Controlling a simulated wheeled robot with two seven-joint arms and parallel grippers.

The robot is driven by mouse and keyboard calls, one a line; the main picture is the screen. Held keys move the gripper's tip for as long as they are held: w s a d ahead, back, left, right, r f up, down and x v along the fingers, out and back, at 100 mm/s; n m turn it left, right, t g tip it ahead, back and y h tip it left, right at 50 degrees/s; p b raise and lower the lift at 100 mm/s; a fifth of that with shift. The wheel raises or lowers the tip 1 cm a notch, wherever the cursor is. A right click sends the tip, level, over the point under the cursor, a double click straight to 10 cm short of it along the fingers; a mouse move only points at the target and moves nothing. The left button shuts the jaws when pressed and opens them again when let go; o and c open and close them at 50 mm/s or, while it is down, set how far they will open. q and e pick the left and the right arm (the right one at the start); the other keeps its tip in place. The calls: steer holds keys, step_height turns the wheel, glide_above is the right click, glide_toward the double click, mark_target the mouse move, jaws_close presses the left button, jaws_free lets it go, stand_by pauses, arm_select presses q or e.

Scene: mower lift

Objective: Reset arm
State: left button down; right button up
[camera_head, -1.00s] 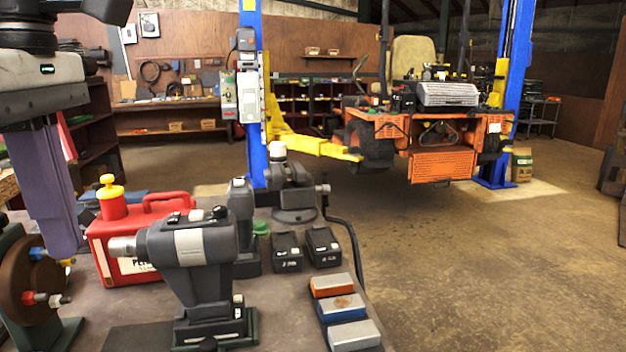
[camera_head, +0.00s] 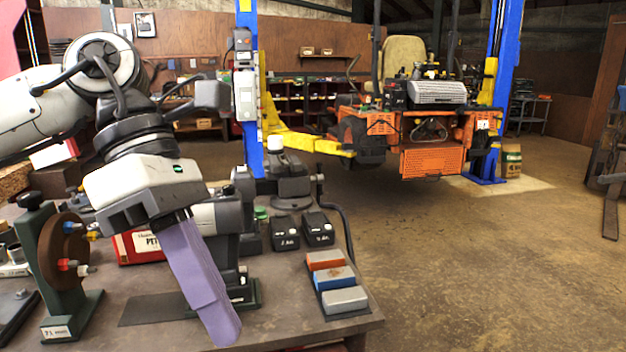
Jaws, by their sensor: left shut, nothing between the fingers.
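My left gripper (camera_head: 222,333) comes in from the left, with a white-grey body and long purple fingers pointing down and to the right. The fingers are together with nothing between them. They are in front of the workbench (camera_head: 270,322) and hide much of the grey power tool (camera_head: 203,218) standing on it. I cannot tell whether the fingertips touch the bench. My right gripper is not in view.
A brown wheel on a green stand (camera_head: 62,250) is at left. Two black batteries (camera_head: 285,234) and several coloured blocks (camera_head: 332,278) lie right of the gripper. Open floor (camera_head: 480,260) lies beyond, with an orange mower (camera_head: 430,163) on a blue-post lift.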

arm_select(q)
steer(key=s+d+n+g+h, duration=0.2)
steer(key=d+n+g+h, duration=0.3)
steer(key=d+h, duration=1)
steer(key=w+f+n+t+h, duration=0.2)
steer(key=w+n+t+h, duration=0.2)
steer(key=w+n+t, duration=0.7)
steer(key=w+a+f+n+t+y, duration=0.2)
steer(key=a+f+n+t+y, duration=0.4)
steer(key=f+n, duration=0.5)
steer(key=w+a+f+n+t+y, duration=0.25)
steer(key=f+n+t+y, duration=0.45)
steer(key=n, duration=0.6)
steer(key=s+a+f+n+g+y, duration=0.1)
steer(key=s+a+f+n+y, duration=0.15)
steer(key=f, duration=0.45)
steer(key=s+a+f+n+g+y, duration=0.1)
steer(key=s+a+f+n+y, duration=0.2)
steer(key=f, duration=0.5)
steer(key=s+a+f+n+g+y, duration=0.1)
steer(key=s+a+f+n, duration=0.1)
steer(key=s+a+f, duration=0.35)
steer(key=s+a+f+n+g+y, duration=0.2)
steer(key=s+a+f+n+g, duration=0.1)
steer(key=s+f, duration=0.8)
steer(key=shift+a+f+g, duration=0.2)
steer(key=shift+f+g, duration=0.15)
steer(key=shift+g, duration=0.25)
